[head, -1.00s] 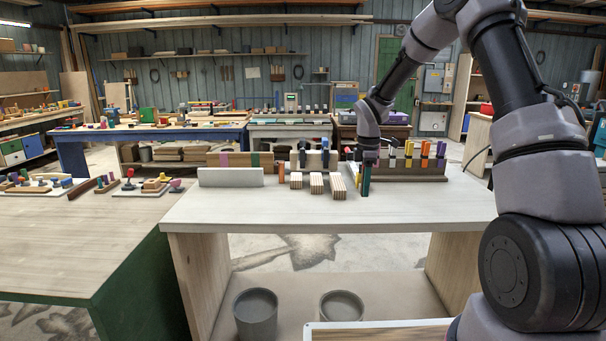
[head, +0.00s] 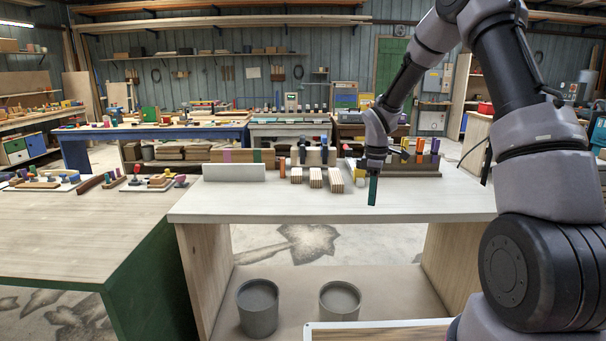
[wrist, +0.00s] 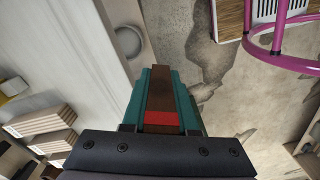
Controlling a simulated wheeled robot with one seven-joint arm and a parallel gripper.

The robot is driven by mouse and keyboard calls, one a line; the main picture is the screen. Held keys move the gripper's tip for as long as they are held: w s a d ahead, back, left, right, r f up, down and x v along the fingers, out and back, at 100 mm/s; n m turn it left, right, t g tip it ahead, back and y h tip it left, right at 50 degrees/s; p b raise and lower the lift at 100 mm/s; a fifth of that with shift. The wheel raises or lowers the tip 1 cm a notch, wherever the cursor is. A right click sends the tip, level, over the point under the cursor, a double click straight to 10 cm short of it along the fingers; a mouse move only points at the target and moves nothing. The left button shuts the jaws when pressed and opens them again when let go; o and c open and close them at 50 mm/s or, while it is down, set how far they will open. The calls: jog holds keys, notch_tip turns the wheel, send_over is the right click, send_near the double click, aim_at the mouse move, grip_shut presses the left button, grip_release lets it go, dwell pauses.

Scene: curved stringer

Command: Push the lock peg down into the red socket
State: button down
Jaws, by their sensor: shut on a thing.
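I cannot tell whether this piece is the lock peg. I cannot pick out the red socket for certain in either view.
The pale bench (head: 260,205) has a white upright board (head: 234,173), striped blocks (head: 316,177), an orange peg (head: 282,167) and a rack of coloured pegs (head: 412,170) along its back. Its front is clear. Another table (head: 95,225) stands left. Two grey buckets (head: 257,308) sit below.

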jog(key=s+d+f+m, duration=0.5)
jog(key=d+f+m, duration=0.1)
jog(key=m, duration=0.7)
jog(key=shift+s+d+m, duration=0.4)
jog(key=shift+d, duration=0.2)
jog(key=shift+s, duration=0.1)
